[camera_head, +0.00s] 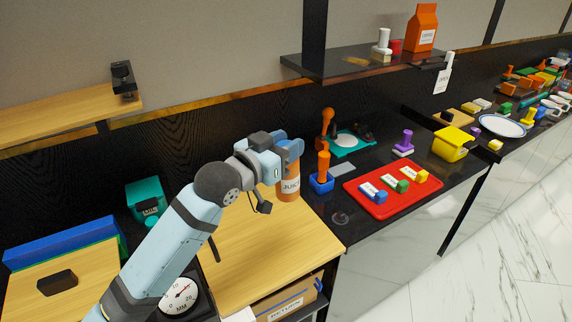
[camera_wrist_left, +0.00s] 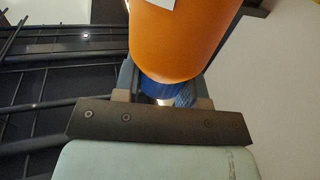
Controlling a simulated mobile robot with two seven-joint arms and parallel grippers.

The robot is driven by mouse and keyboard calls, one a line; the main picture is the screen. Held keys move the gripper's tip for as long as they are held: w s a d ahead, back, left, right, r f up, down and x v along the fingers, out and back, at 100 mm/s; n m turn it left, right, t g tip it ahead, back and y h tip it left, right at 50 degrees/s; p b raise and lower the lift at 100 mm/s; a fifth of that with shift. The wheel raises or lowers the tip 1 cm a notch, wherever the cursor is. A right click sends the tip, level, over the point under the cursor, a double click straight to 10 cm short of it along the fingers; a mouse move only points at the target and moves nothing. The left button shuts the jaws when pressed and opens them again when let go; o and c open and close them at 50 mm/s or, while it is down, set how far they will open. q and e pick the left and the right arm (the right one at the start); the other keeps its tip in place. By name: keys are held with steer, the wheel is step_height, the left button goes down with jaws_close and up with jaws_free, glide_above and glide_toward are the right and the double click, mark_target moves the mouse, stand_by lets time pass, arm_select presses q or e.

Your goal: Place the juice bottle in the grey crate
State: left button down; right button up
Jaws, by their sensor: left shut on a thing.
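The juice bottle (camera_head: 289,187) is orange with a pale label reading JUICE. It is upright near the back of the wooden tabletop (camera_head: 262,235); I cannot tell whether its base touches the wood. My left gripper (camera_head: 289,152) is shut on the upper end of the bottle and hides its top. In the left wrist view the orange body of the bottle (camera_wrist_left: 182,40) fills the upper middle, with its blue cap between the fingers (camera_wrist_left: 163,95). My right gripper is not in view. I cannot clearly make out a grey crate.
A box labelled RETURN (camera_head: 285,311) sits below the wooden top. Right of the bottle are a blue block with an orange handle (camera_head: 322,180) and a red tray (camera_head: 381,207) with small blocks. A dial gauge (camera_head: 179,296) stands beside my left arm. The wooden top's front is clear.

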arm_select(q)
steer(key=shift+r, duration=0.7)
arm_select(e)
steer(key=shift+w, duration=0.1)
arm_select(q)
steer(key=s+a+f+n+t+y, duration=0.2)
steer(key=s+a+f+n+y, duration=0.15)
steer(key=a, duration=0.45)
steer(key=s+a+f+n+t+y, duration=0.1)
steer(key=s+a+f+n+y, duration=0.2)
steer(key=a, duration=0.4)
steer(key=s+a+f+n+t+y, duration=0.1)
steer(key=s+a+n+t+y, duration=0.1)
steer(key=s+a+y, duration=0.45)
steer(key=shift+h, duration=0.4)
steer(key=r+p, duration=0.1)
steer(key=p, duration=0.4)
steer(key=a+r+p, duration=0.1)
steer(key=r+p, duration=0.1)
steer(key=p, duration=0.4)
steer(key=a+r+p, duration=0.1)
steer(key=r+p, duration=0.1)
steer(key=p, duration=0.4)
steer(key=shift+a, duration=0.2)
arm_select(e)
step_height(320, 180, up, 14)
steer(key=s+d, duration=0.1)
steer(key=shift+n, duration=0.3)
